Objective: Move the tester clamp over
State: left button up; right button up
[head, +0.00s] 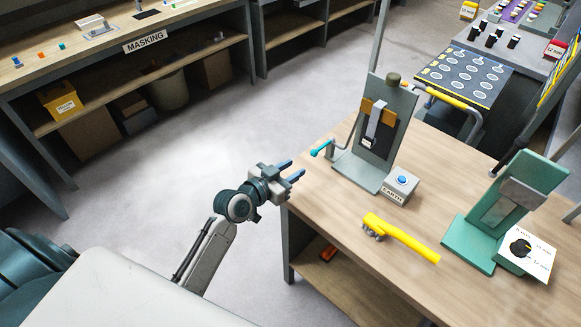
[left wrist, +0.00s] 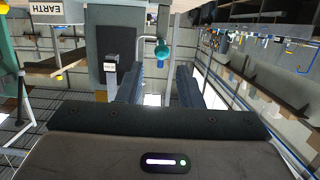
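The grey upright tester (head: 373,150) stands on the wooden workbench, with a dark panel and an orange-brown piece on its face. A bent rod with a teal knob (head: 322,149) sticks out from its left side; I cannot tell for certain whether this is the clamp. My left gripper (head: 291,172) is open and empty at the bench's left edge, below and left of the knob, not touching it. In the left wrist view the teal knob (left wrist: 162,51) shows ahead, between the open fingers (left wrist: 157,88). My right gripper is not in view.
An EARTH box (head: 399,187) with a blue button stands beside the tester. A yellow-handled brush (head: 402,237) lies on the workbench (head: 335,215). A green stand (head: 497,228) with a dial box (head: 524,251) is at the right. Open floor lies left of the bench.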

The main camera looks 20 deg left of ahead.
aim_at(311, 154)
pick_arm(q)
jog(key=x, duration=0.2)
jog(key=b+x, duration=0.1)
jog(key=x, duration=0.5)
jog(key=shift+w+a+r+b, duration=0.1)
jog(key=shift+w+r+b, duration=0.05)
jog(key=shift+r+b, duration=0.15)
jog(key=shift+w, duration=0.15)
jog(key=c, duration=0.5)
jog(key=shift+r, duration=0.15)
jog(key=shift+w+r+p, duration=0.2)
jog(key=shift+r+p, duration=0.65)
jog(key=shift+r, duration=0.05)
jog(key=shift+w+r, duration=0.1)
jog(key=shift+r, duration=0.25)
